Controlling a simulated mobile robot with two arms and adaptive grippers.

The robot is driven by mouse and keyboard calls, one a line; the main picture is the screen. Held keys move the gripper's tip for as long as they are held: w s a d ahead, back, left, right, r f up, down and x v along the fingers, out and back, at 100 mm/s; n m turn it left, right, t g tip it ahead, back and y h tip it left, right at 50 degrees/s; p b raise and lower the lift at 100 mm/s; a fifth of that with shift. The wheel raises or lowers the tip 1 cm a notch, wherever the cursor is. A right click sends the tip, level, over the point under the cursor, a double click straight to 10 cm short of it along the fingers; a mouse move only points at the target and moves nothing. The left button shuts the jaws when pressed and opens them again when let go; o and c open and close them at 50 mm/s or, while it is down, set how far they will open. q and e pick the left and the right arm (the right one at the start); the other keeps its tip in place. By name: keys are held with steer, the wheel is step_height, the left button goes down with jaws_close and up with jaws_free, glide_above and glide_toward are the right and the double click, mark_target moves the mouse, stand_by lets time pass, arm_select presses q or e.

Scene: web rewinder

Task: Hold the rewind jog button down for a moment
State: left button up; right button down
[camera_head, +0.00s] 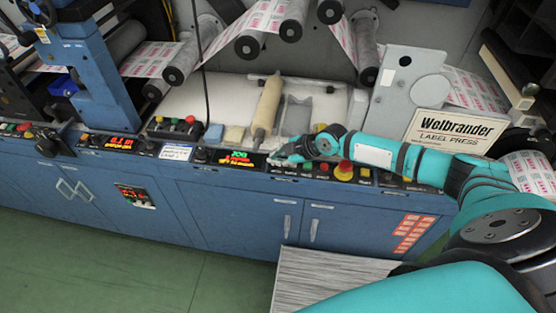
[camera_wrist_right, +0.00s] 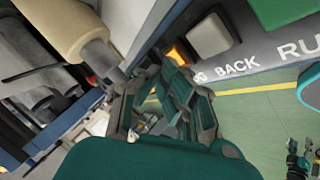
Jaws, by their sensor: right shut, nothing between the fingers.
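My right gripper (camera_head: 279,160) is shut and empty at the control strip on the front edge of the blue machine; it also shows in the right wrist view (camera_wrist_right: 163,68). Its fingertips are beside a lit orange spot (camera_wrist_right: 177,54) on the panel, partly hidden by the fingers. A pale square button (camera_wrist_right: 210,36) is just beyond, above lettering that ends in "OG BACK". A green button (camera_wrist_right: 283,8) is further along, above "RU". I cannot tell which is the rewind jog button, or whether a fingertip touches one.
Left of the right gripper is a lit display (camera_head: 240,158). A tan roll (camera_head: 267,103) lies behind. Green floor lies in front.

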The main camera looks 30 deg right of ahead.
stand_by(0.3)
steer(key=shift+r+p, duration=0.6)
steer(key=shift+r, duration=0.35)
step_height(320, 180, up, 5)
steer(key=p, duration=0.3)
stand_by(0.4)
